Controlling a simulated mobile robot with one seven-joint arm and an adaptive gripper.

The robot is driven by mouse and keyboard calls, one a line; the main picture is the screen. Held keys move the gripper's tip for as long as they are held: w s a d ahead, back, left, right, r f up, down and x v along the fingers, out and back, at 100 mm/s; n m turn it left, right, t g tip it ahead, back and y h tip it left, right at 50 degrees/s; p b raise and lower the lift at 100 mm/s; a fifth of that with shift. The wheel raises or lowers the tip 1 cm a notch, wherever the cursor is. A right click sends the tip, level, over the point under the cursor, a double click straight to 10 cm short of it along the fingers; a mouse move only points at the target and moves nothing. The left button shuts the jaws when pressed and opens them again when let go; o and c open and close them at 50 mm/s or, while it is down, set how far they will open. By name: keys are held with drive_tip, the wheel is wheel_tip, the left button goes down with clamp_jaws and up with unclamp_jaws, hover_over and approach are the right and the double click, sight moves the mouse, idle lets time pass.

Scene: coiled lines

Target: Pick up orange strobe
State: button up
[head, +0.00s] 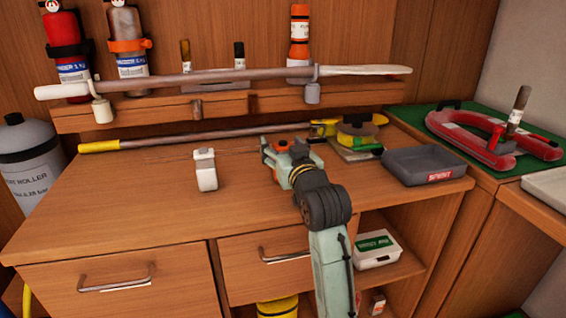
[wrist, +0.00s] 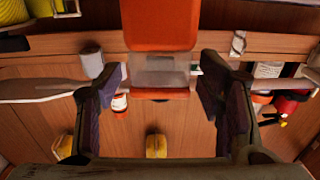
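The orange strobe (wrist: 158,25) is large and close in the wrist view, with a wide orange body, a clear band and a narrow orange edge. It lies between the two fingers of my gripper (wrist: 158,78), which are spread with a gap on each side. In the head view my gripper (head: 278,150) is low over the wooden counter, left of the grey tray. Only a small orange part of the strobe (head: 283,144) shows there; the rest is hidden by the gripper. I cannot tell whether the fingers touch it.
A white device (head: 205,169) stands on the counter to the left. The grey tray (head: 425,166) is at the right. An oar (head: 230,77) hangs along the back shelf, with an orange-and-white bottle (head: 299,30) behind it. The counter's front left is clear.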

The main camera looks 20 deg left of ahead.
drive_tip(key=c, duration=1.3)
drive_tip(key=shift+r, duration=0.1)
